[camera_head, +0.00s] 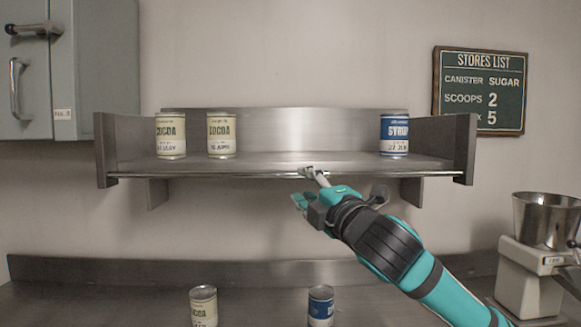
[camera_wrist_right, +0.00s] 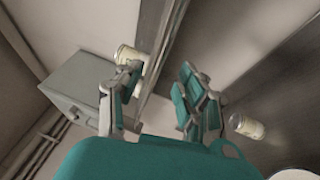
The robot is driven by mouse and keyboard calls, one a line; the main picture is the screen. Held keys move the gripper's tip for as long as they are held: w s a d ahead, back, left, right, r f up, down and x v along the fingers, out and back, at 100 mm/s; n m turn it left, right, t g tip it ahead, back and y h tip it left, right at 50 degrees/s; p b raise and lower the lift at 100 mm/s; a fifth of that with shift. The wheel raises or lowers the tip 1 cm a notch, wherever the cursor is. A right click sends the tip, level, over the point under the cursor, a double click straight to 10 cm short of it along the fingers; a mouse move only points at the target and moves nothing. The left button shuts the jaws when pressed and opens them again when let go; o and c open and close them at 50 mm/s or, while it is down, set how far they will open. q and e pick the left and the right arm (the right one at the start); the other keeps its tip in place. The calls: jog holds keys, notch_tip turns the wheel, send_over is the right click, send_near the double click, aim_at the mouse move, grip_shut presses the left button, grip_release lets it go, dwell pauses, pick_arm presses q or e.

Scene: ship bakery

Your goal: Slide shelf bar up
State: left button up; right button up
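The shelf bar (camera_head: 250,175) is a thin metal rod along the front edge of the steel wall shelf (camera_head: 290,160). It sits low, about level with the shelf's floor. My right gripper (camera_head: 306,187) is at the bar, right of the shelf's middle, with one finger higher and one lower. In the right wrist view my right gripper (camera_wrist_right: 158,97) has its two fingers apart, and the shelf's front edge (camera_wrist_right: 160,58) runs between them. I cannot tell whether a finger touches the bar. My left gripper is not in view.
Two cocoa cans (camera_head: 170,136) (camera_head: 221,135) and a blue syrup can (camera_head: 394,135) stand on the shelf. Below, a cocoa can (camera_head: 203,307) and a blue can (camera_head: 320,307) stand on the counter (camera_head: 110,300). A scale with a metal bowl (camera_head: 546,220) is at the right.

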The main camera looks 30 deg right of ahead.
aim_at(292, 176)
jog(key=p+x, duration=0.1)
jog(key=x, duration=0.6)
jog(key=shift+w+p, duration=0.2)
jog(key=shift+p, duration=0.1)
jog(key=shift+c, duration=0.6)
grip_shut()
